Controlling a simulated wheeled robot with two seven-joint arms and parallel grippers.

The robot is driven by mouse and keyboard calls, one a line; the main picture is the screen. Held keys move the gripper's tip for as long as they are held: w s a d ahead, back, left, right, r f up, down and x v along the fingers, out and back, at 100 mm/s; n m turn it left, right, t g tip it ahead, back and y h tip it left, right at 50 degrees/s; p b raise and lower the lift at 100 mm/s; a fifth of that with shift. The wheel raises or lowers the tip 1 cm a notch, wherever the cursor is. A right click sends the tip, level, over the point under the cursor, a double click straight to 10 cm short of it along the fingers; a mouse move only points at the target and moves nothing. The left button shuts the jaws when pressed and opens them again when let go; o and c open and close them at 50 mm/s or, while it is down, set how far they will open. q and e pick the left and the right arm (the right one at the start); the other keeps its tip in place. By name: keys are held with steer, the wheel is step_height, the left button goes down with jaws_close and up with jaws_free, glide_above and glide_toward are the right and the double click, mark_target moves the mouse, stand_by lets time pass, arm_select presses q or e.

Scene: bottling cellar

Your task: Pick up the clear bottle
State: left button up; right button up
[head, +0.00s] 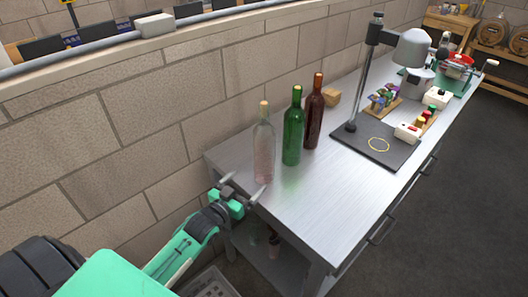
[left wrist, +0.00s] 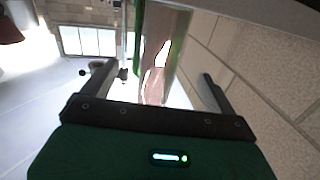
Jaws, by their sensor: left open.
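The clear bottle (head: 264,152) stands upright on the metal bench near its left end, with a cork in its neck. A green bottle (head: 293,130) and a dark red-brown bottle (head: 314,118) stand beside it, to the right and farther back. My left gripper (head: 246,184) is open and empty at the bench's near left edge, just in front of the clear bottle's lower part. In the left wrist view the clear bottle (left wrist: 153,86) shows between the two spread fingers, with no visible contact. My right gripper is out of view.
The metal bench (head: 315,200) has free room to the right of the bottles. A black stand (head: 382,150) with an upright post, a wooden block (head: 332,97) and several small items stand farther along. A block wall (head: 130,140) runs close behind the bottles.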

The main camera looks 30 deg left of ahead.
mark_target(258, 169)
arm_select(q)
steer(key=w, duration=0.5)
steer(key=shift+w+d+p, duration=0.25)
steer(key=shift+d+p, duration=0.05)
steer(key=shift+p, duration=0.1)
steer(key=shift+w, duration=0.4)
steer(key=w+p, duration=0.1)
steer(key=w, duration=0.2)
steer(key=shift+w+p, duration=0.15)
steer(key=shift+p, duration=0.25)
steer(key=shift+w+d, duration=0.15)
steer(key=shift+w, duration=0.5)
steer(key=c, duration=1.8)
steer(key=shift+r, duration=0.1)
jaws_close()
steer(key=shift+r, duration=0.1)
